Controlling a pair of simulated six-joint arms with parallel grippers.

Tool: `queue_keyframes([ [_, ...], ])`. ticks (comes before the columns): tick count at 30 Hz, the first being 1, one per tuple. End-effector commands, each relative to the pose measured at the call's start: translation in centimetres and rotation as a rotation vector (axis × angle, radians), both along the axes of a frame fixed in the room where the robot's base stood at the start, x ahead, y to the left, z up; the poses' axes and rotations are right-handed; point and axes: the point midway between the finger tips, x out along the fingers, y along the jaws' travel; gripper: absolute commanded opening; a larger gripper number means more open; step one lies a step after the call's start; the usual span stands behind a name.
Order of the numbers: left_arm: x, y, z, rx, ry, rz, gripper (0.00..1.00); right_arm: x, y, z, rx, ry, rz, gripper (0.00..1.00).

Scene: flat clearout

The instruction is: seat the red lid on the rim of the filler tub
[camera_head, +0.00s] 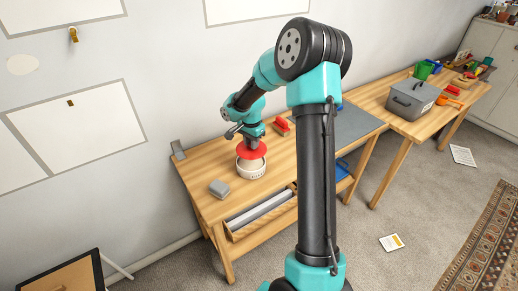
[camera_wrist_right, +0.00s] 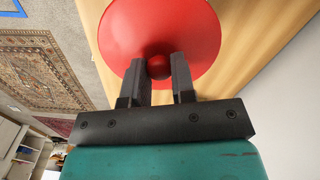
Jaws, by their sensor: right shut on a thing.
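The red lid (camera_head: 252,151) is a round disc with a ball knob. In the head view it is over the white filler tub (camera_head: 251,168), which stands on the wooden workbench. My right gripper (camera_head: 252,141) is above the lid. In the right wrist view the gripper (camera_wrist_right: 158,72) is shut on the knob of the lid (camera_wrist_right: 140,30). The lid covers the tub's far part, and I cannot tell whether it touches the rim. The wrist view does not show the tub. My left gripper is not in view.
A grey block (camera_head: 219,188) lies on the bench (camera_head: 200,205) left of the tub. A red object (camera_head: 282,127) lies behind it to the right. A grey mat (camera_head: 358,125) and a grey lidded box (camera_head: 411,100) are farther right. An open drawer (camera_head: 262,212) juts out below.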

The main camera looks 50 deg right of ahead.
Motion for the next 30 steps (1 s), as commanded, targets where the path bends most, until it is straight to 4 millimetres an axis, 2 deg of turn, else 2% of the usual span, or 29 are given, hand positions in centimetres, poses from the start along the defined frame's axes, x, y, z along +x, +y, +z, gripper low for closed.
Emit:
queue_keyframes([
  [16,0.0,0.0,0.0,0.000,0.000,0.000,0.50,0.2,0.1,-0.1,0.001,0.001,-0.004,0.02],
  [30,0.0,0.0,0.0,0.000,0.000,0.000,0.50,0.2,0.1,-3.1,0.001,0.002,-0.003,0.02],
])
